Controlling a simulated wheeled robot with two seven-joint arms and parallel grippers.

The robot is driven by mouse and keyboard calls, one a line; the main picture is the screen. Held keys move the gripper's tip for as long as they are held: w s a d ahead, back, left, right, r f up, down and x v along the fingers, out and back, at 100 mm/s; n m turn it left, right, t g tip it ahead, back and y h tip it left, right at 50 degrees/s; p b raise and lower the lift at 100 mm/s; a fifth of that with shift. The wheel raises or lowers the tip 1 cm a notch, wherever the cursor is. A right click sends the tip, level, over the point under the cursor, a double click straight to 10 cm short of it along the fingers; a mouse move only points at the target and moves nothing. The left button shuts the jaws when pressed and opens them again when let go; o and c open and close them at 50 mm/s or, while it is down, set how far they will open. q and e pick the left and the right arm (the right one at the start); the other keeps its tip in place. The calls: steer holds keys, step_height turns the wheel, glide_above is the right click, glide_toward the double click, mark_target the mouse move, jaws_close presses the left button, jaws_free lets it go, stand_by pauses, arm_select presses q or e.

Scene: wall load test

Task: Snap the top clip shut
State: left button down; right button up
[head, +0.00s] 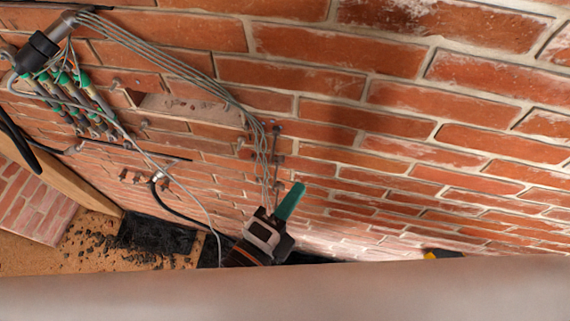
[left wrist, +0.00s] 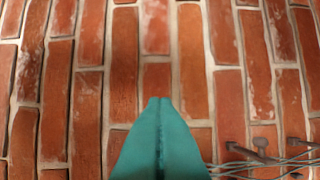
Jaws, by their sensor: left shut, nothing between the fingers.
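Small grey metal clips sit along the thin grey cables on the brick wall; one dark clip (head: 276,129) is at the upper end of the downward cable run. I cannot tell whether it is open or shut, or if it is the top clip. My left gripper (head: 298,188) has green fingers, pressed together and empty, just right of and below these cables. In the left wrist view the shut fingers (left wrist: 160,104) point at bare brick. Grey clips (left wrist: 262,143) and cables show at that view's lower right. My right gripper is not seen.
A grey pipe with a black collar (head: 37,53) and green-ended connectors (head: 62,80) are at the upper left. A black cable (head: 170,207) and dark rubble (head: 155,236) lie below. The wall at right is clear.

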arm_select(q)
steer(key=w, duration=0.2)
steer(key=w+a, duration=0.1)
steer(key=w, duration=0.2)
stand_by(0.3)
steer(key=shift+r, duration=0.1)
